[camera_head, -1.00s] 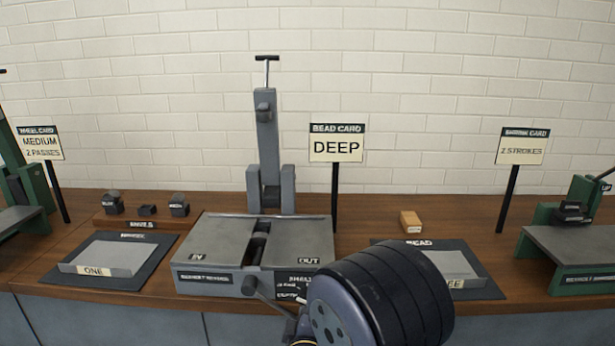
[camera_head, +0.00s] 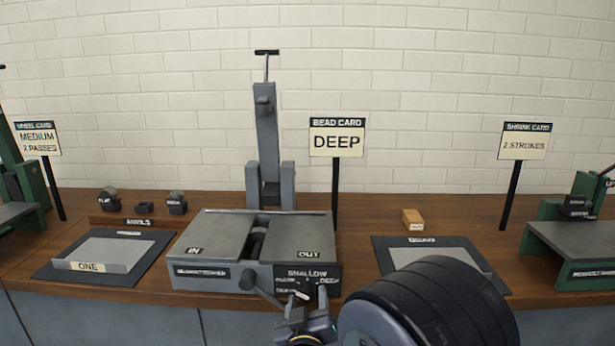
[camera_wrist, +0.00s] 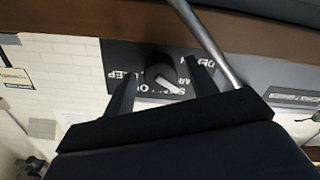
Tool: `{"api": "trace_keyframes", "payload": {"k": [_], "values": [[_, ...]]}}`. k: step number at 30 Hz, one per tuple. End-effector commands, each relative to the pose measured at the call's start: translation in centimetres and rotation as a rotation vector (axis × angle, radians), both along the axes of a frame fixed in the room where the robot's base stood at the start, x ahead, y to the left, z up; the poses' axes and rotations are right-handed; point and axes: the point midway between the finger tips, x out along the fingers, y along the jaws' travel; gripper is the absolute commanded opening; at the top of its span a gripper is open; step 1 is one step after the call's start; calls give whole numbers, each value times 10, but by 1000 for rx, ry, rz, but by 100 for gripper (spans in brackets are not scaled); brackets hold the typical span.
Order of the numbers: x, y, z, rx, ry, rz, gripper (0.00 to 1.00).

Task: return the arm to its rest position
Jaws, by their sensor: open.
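My gripper (camera_head: 304,294) is low in the middle of the head view, in front of the machine's dark setting panel (camera_head: 305,272). In the wrist view my gripper (camera_wrist: 160,82) has its two fingers apart. A round dark knob with a pale pointer (camera_wrist: 165,78) shows between them, and nothing is visibly held. I cannot tell whether the fingertips reach around the knob or stop short of it. My thick black arm link fills the lower right of the head view and hides part of the bead mat (camera_head: 388,257).
The grey bead machine (camera_head: 215,235) has a tall post (camera_head: 267,145) and a lever (camera_head: 262,293) sticking out in front. A bead card (camera_head: 337,143) stands behind it. A plate marked ONE (camera_head: 105,252) lies on the left mat. A small wooden block (camera_head: 412,218) sits at right.

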Motion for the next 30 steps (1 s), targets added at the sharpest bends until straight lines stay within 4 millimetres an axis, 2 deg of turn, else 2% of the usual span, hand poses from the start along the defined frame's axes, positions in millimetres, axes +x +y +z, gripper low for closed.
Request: {"api": "trace_keyframes", "payload": {"k": [21, 30], "values": [[0, 1, -1, 638, -23, 2, 55], [0, 1, 0, 791, -27, 0, 55]]}}
